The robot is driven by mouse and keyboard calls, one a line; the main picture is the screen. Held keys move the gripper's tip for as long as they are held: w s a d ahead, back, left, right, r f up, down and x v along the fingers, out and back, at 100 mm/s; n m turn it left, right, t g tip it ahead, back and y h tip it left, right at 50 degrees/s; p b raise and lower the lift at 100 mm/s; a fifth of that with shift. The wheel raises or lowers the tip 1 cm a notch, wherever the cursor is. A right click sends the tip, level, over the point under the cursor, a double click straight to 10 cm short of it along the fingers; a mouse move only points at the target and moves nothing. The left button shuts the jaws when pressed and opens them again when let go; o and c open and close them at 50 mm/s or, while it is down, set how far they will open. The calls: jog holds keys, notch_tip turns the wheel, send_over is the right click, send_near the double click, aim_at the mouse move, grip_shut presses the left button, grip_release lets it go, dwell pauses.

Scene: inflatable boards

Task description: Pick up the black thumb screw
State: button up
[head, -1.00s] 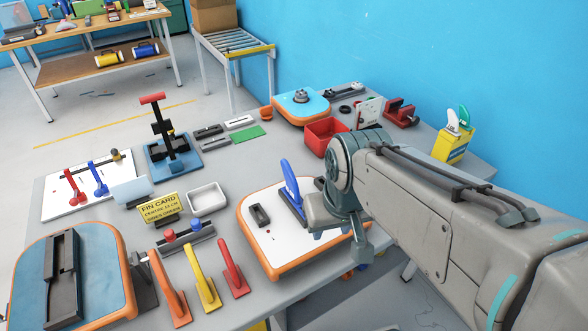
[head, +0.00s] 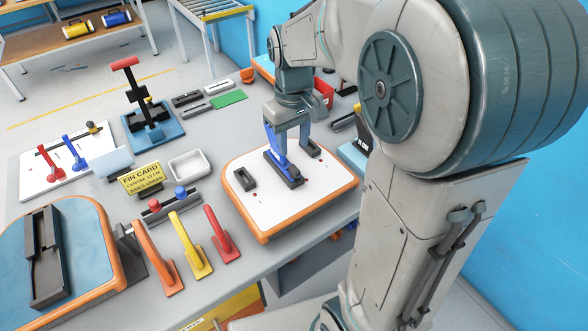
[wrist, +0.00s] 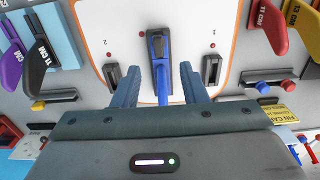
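I cannot clearly pick out a black thumb screw in either view. Red (head: 155,206) and blue (head: 181,192) knobs sit on a dark rail left of the white, orange-edged board (head: 250,208). They also show at the right in the wrist view, as a red knob (wrist: 246,85) and a blue knob (wrist: 262,87). My gripper (wrist: 160,82) is open above the board. Its fingers stand either side of a blue fin (wrist: 160,68), with gaps on both sides. This fin stands in a black box (head: 284,170) on the board. What lies directly under my palm is hidden.
Black slot boxes flank the blue fin, one at left (head: 244,179). Orange (head: 157,260), yellow (head: 188,248) and red (head: 220,235) fins stand in front. A white tray (head: 190,166), a fin card (head: 142,180) and a blue stand (head: 152,130) are farther left.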

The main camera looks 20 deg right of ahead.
aim_at(294, 168)
notch_tip(294, 168, down, 9)
jog(key=shift+d+r+p, duration=0.1)
jog(key=shift+r+p, duration=0.1)
jog(key=shift+p, duration=0.1)
grip_shut()
